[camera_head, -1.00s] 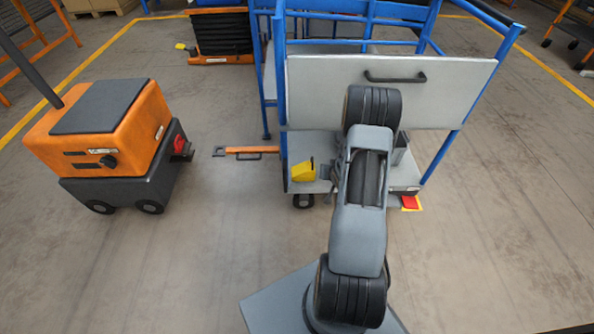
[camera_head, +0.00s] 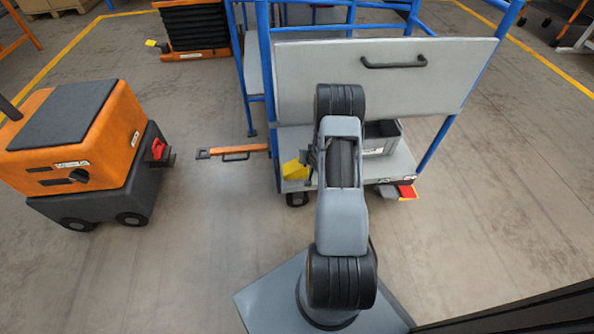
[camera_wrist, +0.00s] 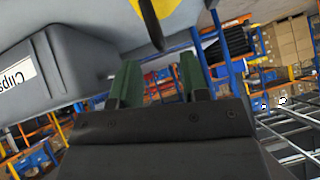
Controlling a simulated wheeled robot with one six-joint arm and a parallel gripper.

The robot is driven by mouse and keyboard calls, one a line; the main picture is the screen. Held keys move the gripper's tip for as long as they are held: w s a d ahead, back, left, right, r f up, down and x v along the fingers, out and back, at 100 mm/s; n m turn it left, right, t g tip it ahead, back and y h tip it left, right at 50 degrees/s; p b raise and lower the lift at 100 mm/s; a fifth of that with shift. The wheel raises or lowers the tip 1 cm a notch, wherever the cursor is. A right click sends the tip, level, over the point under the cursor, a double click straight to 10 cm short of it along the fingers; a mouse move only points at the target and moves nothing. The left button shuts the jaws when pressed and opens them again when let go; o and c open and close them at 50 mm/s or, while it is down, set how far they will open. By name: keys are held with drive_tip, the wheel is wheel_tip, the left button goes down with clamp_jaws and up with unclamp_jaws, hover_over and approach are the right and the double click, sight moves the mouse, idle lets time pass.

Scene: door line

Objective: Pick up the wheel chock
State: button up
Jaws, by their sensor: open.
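The wheel chock (camera_head: 294,169) is yellow and sits at the left front corner of the cart's grey lower deck (camera_head: 402,166). My arm stands just right of it and may hide part of it. In the wrist view a yellow and dark piece at the top edge, which looks like the chock (camera_wrist: 150,19), is mostly out of frame. My gripper (camera_wrist: 160,80) is open, with two green-padded fingers and nothing between them. The yellow piece lies beyond the fingertips, apart from them. In the head view the fingers are hidden by my arm.
A grey bin (camera_head: 383,140) stands on the deck, its "Clips" label showing in the wrist view (camera_wrist: 22,72). A grey panel with a black handle (camera_head: 394,62) rises above the deck. An orange tugger (camera_head: 88,145) stands left; an orange tow bar (camera_head: 236,150) lies between.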

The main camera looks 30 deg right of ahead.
sight(295, 165)
drive_tip(key=x, duration=0.2)
drive_tip(key=b+x, duration=0.1)
drive_tip(key=x, duration=0.1)
drive_tip(key=shift+s+a+f+b, duration=0.1)
drive_tip(key=shift+s+a+b, duration=0.05)
drive_tip(key=shift+a+b, duration=0.15)
drive_tip(key=shift+w+d+f, duration=0.15)
drive_tip(key=shift+w+f, duration=0.05)
drive_tip(key=shift+w, duration=0.15)
clamp_jaws()
drive_tip(key=shift+r, duration=0.1)
idle(0.8)
